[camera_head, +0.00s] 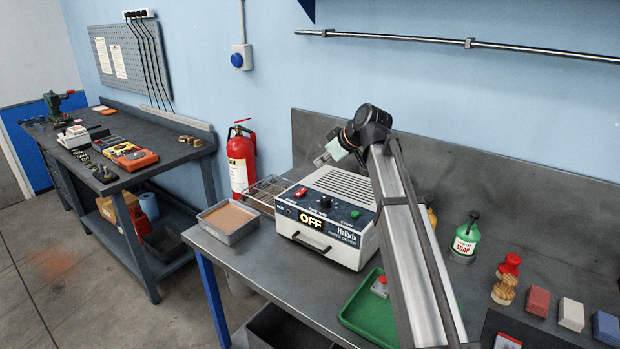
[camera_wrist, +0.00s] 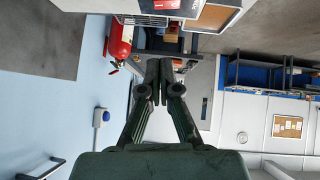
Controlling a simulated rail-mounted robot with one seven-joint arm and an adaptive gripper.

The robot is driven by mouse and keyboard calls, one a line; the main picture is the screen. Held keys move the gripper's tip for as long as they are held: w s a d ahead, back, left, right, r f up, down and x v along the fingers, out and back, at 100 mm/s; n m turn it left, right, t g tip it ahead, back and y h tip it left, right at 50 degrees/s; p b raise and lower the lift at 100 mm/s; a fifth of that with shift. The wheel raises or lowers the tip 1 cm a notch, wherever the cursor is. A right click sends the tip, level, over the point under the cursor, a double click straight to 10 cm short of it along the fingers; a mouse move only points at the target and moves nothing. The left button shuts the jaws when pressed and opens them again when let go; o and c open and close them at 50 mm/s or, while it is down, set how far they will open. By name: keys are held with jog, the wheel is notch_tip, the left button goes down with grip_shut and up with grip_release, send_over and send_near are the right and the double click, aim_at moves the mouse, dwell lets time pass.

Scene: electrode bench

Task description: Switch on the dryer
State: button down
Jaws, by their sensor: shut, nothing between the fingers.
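The dryer (camera_head: 339,241) is a white box with a slatted top and a dark front panel, standing on the grey bench. Its display (camera_head: 311,222) reads OFF. A red switch (camera_head: 301,192), a black knob (camera_head: 325,203) and a dark green knob (camera_head: 355,214) sit on the sloped panel. My gripper (camera_head: 322,160) is above the back left of the dryer, apart from the panel. In the wrist view its fingers (camera_wrist: 166,80) are together and empty. Part of a white box, probably the dryer, shows at that view's top edge. My arm hides the dryer's right side.
A tray of brown material (camera_head: 229,216) and a wire basket (camera_head: 270,191) stand left of the dryer. A fire extinguisher (camera_head: 241,163) stands behind, between the benches.

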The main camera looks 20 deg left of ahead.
jog(key=p, duration=0.3)
send_over(301, 192)
jog(key=d, duration=0.1)
jog(key=f, duration=0.6)
jog(key=shift+d+f, duration=0.2)
jog(key=shift+f, duration=0.05)
notch_tip(301, 192, down, 2)
jog(key=shift+w+f+p, duration=0.15)
jog(key=shift+f+p, duration=0.05)
jog(key=shift+p, duration=0.25)
jog(key=shift+w+f, duration=0.15)
jog(key=shift+f, duration=0.8)
